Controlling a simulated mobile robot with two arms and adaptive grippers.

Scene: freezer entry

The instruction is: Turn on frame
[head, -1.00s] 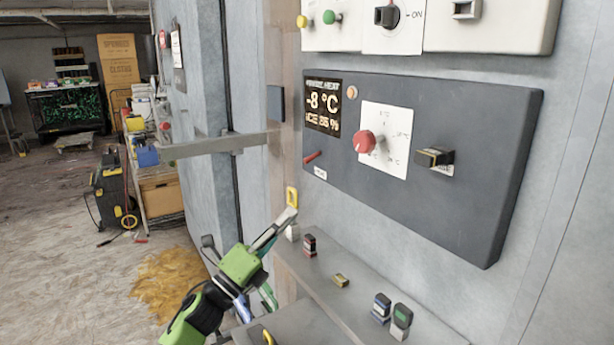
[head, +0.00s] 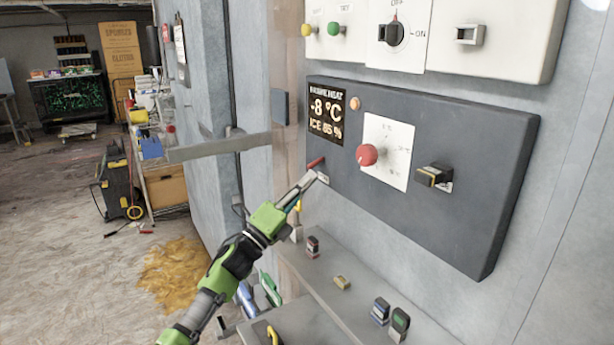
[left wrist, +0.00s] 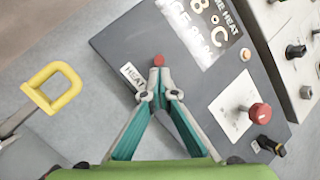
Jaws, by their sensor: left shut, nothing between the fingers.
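The dark grey frame heat panel (head: 430,150) is on the wall, and its display (head: 325,115) reads -8 °C and an ice percentage. A small red toggle lever (head: 316,162) sticks out below the display, above a small white label. My left gripper (head: 318,176) is shut and empty, its tips just below the lever. In the left wrist view, the lever's red end (left wrist: 158,60) shows right beyond the closed fingertips (left wrist: 158,74); I cannot tell whether they touch. A round amber lamp (head: 355,104) is beside the display. My right gripper is out of view.
A red knob (head: 367,155) on a white dial and a black-and-yellow switch (head: 434,176) are further right on the panel. A yellow loop handle (left wrist: 52,88) is left of my gripper. Several small blocks lie on the ledge (head: 365,318) below. A metal bar (head: 220,147) juts out left.

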